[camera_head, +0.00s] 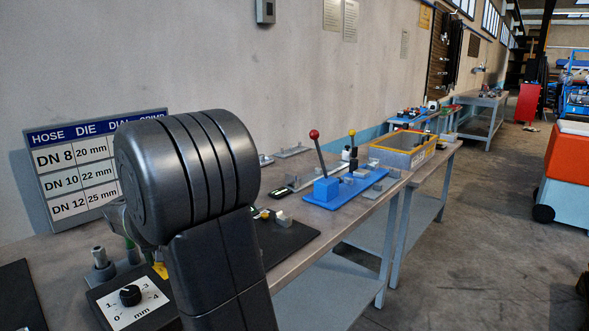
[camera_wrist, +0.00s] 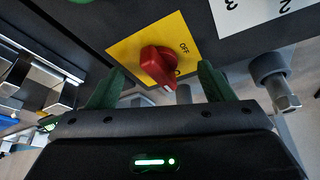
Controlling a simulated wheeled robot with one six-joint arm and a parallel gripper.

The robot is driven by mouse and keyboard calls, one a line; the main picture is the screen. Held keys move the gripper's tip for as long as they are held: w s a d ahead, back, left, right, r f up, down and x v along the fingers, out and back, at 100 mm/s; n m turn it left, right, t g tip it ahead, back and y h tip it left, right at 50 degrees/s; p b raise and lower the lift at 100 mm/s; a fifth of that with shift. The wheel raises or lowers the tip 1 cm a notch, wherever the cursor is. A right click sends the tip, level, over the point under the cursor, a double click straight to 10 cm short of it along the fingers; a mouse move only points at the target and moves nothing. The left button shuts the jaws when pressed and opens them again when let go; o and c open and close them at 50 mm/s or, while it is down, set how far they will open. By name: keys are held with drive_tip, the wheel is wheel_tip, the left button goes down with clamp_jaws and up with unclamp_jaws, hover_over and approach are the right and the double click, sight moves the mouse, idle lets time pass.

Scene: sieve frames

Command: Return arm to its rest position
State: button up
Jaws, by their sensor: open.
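My gripper (camera_wrist: 162,70) is open, with its two green fingers apart. Between them in the wrist view shows a red rotary knob (camera_wrist: 157,64) on a yellow plate (camera_wrist: 126,47) marked OFF. I see no finger touching the knob; how far the fingertips are from it is hard to tell. In the head view my dark arm links fill the middle foreground and hide most of the gripper and the knob. A bit of the yellow plate (camera_head: 160,270) shows beside the arm.
A dial panel (camera_head: 133,301) marked in mm lies at the front left. The hose die chart (camera_head: 84,160) leans on the wall. On the bench are a blue lever fixture (camera_head: 336,201) and a yellow-edged bin (camera_head: 404,150).

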drive_tip(key=shift+d+n+g+y, duration=0.1)
drive_tip(key=shift+n+g+y, duration=0.2)
drive_tip(key=shift+n, duration=0.85)
drive_tip(key=shift+n+g+y, duration=0.2)
drive_tip(key=shift+n+y, duration=0.2)
drive_tip(key=shift+n, duration=0.75)
drive_tip(key=shift+d, duration=0.1)
